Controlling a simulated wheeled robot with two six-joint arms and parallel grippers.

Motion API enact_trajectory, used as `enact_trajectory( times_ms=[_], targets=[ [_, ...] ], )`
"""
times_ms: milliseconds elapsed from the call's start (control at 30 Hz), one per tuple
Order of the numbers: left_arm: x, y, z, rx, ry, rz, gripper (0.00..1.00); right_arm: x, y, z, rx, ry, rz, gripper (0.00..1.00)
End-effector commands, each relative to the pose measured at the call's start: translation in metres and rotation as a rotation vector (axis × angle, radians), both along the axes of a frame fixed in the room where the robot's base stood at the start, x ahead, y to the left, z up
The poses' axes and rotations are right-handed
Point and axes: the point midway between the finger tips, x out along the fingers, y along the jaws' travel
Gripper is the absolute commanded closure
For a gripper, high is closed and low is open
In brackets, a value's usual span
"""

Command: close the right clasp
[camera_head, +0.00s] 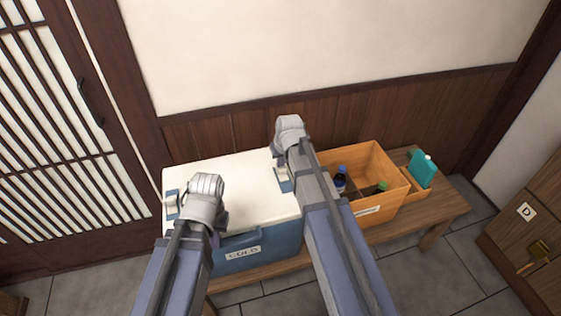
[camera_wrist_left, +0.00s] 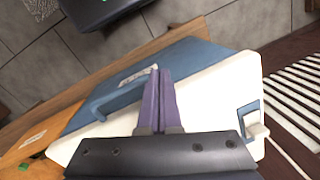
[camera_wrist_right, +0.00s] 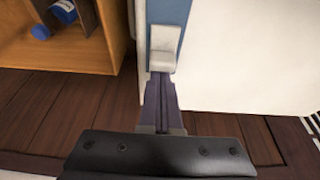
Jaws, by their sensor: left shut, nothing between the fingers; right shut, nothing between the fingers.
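The cooler has a white lid (camera_head: 235,190) and a blue body (camera_head: 270,246) marked COLD. The right clasp (camera_head: 282,176), a white lever on a blue plate, is at the lid's right edge, partly hidden by my right arm. It also shows in the right wrist view (camera_wrist_right: 164,48), its lower end at the fingertips of my right gripper (camera_wrist_right: 160,80); I cannot tell whether they touch. That gripper is shut and empty. My left gripper (camera_wrist_left: 156,72) is shut and empty, over the lid's front near the blue handle (camera_wrist_left: 122,98). The left clasp (camera_wrist_left: 252,124) is at the opposite edge.
An orange wooden crate (camera_head: 374,212) with bottles stands right of the cooler on a wooden bench (camera_head: 440,216). A teal item (camera_head: 422,170) stands at its right. The panelled wall (camera_head: 235,133) is close behind. A cabinet (camera_head: 530,240) marked D stands far right.

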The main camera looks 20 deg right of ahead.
Motion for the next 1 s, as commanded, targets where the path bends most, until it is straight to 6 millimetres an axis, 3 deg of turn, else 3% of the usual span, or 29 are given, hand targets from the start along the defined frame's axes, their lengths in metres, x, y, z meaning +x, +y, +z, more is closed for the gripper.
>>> enact_trajectory(
  times_ms=[200, 567, 767, 1000],
  targets=[
    [0.000, 0.000, 0.000, 0.000, 0.000, 0.000, 1.00, -0.031, -0.001, 0.000, 0.000, 0.000, 0.000, 1.00],
    [0.000, 0.000, 0.000, 0.000, 0.000, 0.000, 1.00, -0.033, -0.001, -0.001, 0.000, 0.006, 0.000, 1.00],
    [0.000, 0.000, 0.000, 0.000, 0.000, 0.000, 1.00, -0.025, -0.001, -0.001, 0.000, 0.004, 0.000, 1.00],
    [0.000, 0.000, 0.000, 0.000, 0.000, 0.000, 1.00, 0.010, 0.000, 0.000, -0.001, -0.002, 0.000, 1.00]
  ],
)
